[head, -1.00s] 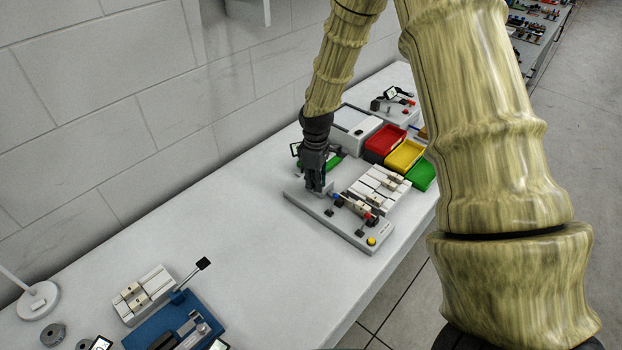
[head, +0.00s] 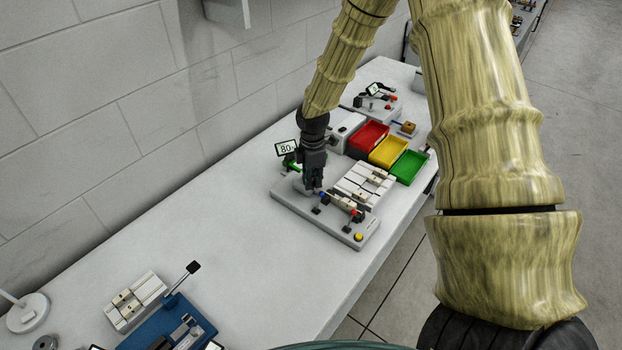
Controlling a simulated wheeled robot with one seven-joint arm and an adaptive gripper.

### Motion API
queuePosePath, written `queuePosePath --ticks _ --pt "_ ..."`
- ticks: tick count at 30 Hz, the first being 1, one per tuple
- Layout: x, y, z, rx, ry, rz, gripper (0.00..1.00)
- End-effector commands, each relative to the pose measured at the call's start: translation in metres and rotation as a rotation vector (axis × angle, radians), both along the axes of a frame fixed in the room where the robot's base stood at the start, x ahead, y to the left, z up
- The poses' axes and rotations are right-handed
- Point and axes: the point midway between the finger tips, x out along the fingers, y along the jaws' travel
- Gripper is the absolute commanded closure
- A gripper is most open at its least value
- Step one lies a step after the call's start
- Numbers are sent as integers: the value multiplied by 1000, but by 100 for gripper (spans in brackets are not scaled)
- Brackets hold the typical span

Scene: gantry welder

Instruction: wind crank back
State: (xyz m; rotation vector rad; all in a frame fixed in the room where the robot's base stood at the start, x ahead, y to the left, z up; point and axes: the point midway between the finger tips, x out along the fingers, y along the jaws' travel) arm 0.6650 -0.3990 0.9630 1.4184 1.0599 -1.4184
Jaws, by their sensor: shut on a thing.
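The gantry welder (head: 345,232) is a grey base plate on the white bench, with small clamps, a red part and a yellow button (head: 358,237) at its front corner. My gripper (head: 313,188) points down over the plate's left rear part. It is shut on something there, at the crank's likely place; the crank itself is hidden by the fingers. A small display (head: 287,148) reading about 80 stands just behind my gripper, beside a green part (head: 289,162).
A slotted white rack (head: 364,186) stands right of the welder. Red (head: 368,137), yellow (head: 388,151) and green (head: 410,166) bins stand behind it. A blue fixture (head: 165,329) with a black-knobbed lever is at the lower left. The bench between is clear.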

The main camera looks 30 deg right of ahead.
Motion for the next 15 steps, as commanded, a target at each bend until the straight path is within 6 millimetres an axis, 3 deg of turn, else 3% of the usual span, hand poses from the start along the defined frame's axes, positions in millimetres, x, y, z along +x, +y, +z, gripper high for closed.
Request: queuePosePath --ticks 13,14,15 --pt "1 -2 1 -2 -2 10 100" --pt "1 -2 1 -2 -2 10 86" --pt "1 -2 1 -2 -2 10 79"
